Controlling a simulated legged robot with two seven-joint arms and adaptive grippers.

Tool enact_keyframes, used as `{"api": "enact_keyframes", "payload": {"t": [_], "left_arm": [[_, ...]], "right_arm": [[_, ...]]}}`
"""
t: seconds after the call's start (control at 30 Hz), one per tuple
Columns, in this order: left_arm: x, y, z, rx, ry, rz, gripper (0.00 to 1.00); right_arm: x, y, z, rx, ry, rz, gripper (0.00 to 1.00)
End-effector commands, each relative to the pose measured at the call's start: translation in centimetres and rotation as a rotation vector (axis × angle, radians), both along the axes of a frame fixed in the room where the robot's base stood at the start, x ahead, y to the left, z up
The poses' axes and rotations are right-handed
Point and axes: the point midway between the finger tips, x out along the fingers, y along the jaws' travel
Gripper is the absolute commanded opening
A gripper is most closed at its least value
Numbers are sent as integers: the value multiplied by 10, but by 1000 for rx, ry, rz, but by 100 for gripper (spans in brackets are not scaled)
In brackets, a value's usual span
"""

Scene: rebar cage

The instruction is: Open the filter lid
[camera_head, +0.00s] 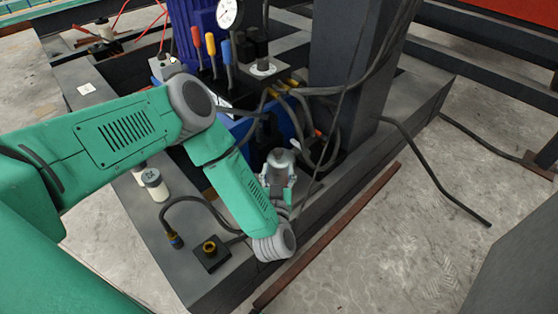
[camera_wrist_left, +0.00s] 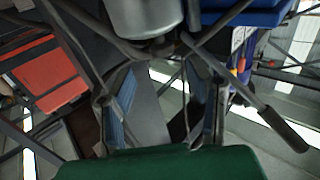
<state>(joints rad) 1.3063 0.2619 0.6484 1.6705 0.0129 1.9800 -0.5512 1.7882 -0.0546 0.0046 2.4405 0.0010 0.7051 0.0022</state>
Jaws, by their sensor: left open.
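The filter shows as a silver-grey cylinder with a rounded top (camera_head: 280,160) in the head view, beside the hydraulic unit. Its metal body also shows at the top of the left wrist view (camera_wrist_left: 145,16). My left arm reaches down from the left, and my left gripper (camera_head: 279,186) is close to the filter's near side. In the left wrist view the gripper (camera_wrist_left: 167,85) is open, its two fingers apart, with nothing held between them. The filter lies beyond the fingertips; I cannot tell whether they touch it. My right gripper is not in view.
A dark upright post (camera_head: 345,70) stands right behind the filter, with hoses (camera_head: 320,130) around it. Levers with coloured grips (camera_head: 211,44) and a gauge (camera_head: 229,13) stand behind. A black block with a brass fitting (camera_head: 211,251) is in front. Concrete floor lies right.

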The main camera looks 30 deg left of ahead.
Motion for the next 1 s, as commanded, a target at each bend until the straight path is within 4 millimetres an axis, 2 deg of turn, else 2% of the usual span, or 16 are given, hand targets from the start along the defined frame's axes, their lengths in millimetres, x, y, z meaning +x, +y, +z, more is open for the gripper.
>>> {"api": "enact_keyframes", "payload": {"t": [0.1,0.3,0.5,0.77,0.87,0.9,1.0], "left_arm": [[25,14,1,2,-8,6,46],[53,27,1,2,-6,4,46],[64,31,2,1,-4,2,46],[65,32,3,0,-3,1,46],[65,32,3,0,-3,1,14],[65,32,3,0,-3,1,0],[65,32,2,0,-3,1,0]], "right_arm": [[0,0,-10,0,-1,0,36],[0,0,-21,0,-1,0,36],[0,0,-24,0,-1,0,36],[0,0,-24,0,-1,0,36],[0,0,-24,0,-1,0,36],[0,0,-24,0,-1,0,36],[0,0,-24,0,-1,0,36]]}}
